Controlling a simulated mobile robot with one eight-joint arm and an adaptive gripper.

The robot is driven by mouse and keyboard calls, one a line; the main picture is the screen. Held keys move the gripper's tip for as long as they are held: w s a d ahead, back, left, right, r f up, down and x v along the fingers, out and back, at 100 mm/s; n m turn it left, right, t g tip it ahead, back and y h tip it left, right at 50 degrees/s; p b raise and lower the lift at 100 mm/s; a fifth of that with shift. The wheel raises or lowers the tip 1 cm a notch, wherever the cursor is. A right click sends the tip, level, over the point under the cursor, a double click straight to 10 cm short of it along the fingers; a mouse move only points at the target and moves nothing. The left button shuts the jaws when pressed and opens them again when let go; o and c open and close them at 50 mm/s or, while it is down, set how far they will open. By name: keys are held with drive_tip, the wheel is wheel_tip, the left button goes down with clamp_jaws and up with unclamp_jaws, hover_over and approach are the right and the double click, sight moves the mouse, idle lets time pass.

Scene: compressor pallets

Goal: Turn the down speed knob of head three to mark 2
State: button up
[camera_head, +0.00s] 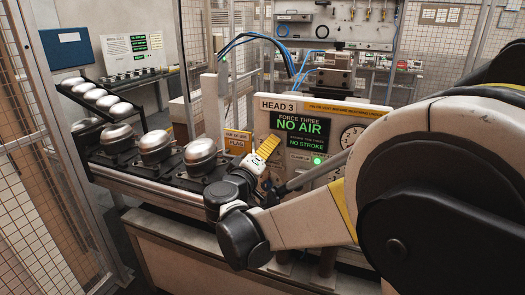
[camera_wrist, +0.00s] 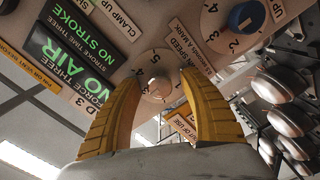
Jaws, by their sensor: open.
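The head three panel (camera_head: 325,104) is in the head view, with a sign reading HEAD 3 above a green-lettered screen. My gripper (camera_head: 264,150) is at its left side, yellow fingers toward the panel. In the wrist view my gripper (camera_wrist: 158,78) is open, one finger on each side of a pale round knob (camera_wrist: 156,87) on a numbered dial; contact is unclear. A second dial with a blue knob (camera_wrist: 243,17) is at the upper right. A label reading partly "SPEED" (camera_wrist: 193,47) lies between both dials; I cannot tell which it names. The pale knob's pointed mark is unclear.
A yellow flag sign (camera_head: 238,142) stands left of the panel. Metal compressor domes (camera_head: 156,147) sit on the conveyor at left. A CLAMP UP label (camera_wrist: 119,17) is near the screen (camera_wrist: 72,55). A gauge (camera_head: 352,136) is at the panel's right. Mesh fencing stands around.

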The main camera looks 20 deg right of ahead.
clamp_jaws()
drive_tip(key=shift+n, duration=0.3)
drive_tip(key=n, duration=1.1)
drive_tip(key=shift+f, duration=0.1)
idle(0.4)
unclamp_jaws()
